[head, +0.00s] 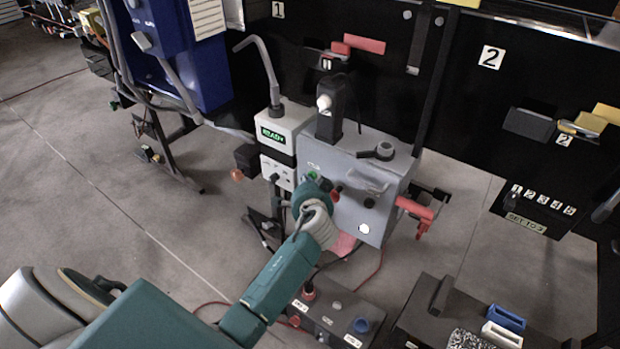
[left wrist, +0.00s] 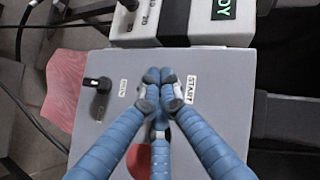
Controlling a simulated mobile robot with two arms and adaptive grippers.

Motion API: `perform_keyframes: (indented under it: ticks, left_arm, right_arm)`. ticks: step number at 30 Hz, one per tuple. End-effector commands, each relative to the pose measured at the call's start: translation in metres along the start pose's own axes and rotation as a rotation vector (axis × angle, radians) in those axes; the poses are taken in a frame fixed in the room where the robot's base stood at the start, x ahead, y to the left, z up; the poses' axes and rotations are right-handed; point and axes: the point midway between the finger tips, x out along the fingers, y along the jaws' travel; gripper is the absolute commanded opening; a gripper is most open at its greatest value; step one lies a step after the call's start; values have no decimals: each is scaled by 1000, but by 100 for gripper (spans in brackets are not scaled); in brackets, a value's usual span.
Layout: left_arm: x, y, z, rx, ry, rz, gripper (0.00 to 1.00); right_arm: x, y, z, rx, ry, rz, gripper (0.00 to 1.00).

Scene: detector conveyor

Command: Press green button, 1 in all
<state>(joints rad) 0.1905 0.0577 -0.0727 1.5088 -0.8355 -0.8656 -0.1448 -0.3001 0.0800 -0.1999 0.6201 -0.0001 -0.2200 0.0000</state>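The green button (head: 313,174) is on the front of a grey control box (head: 375,150), just past the tip of my left gripper (head: 312,188). In the left wrist view, the blue fingers of my left gripper (left wrist: 160,76) come together at their tips over the box face (left wrist: 225,75), with nothing seen between them. The tips lie beside the START label (left wrist: 190,89) and hide the green button there. I cannot tell whether they touch it. My right gripper is in neither view.
A white unit with a lit READY display (head: 272,135) stands left of the box. A black switch (left wrist: 97,84) and a red knob (left wrist: 139,160) are near the fingers. A red handle (head: 414,211) sticks out at right. A dark box (head: 338,312) stands below.

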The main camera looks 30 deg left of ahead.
Motion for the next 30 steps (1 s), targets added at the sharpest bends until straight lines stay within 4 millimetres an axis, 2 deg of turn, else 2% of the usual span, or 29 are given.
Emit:
perform_keyframes:
  ticks: [14, 30]
  left_arm:
    - [1, -2, -3, -1, 4, -3, 0]
    - [-11, -2, 10, 0, 2, -2, 0]
  right_arm:
    - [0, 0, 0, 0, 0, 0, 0]
    - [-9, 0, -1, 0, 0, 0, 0]
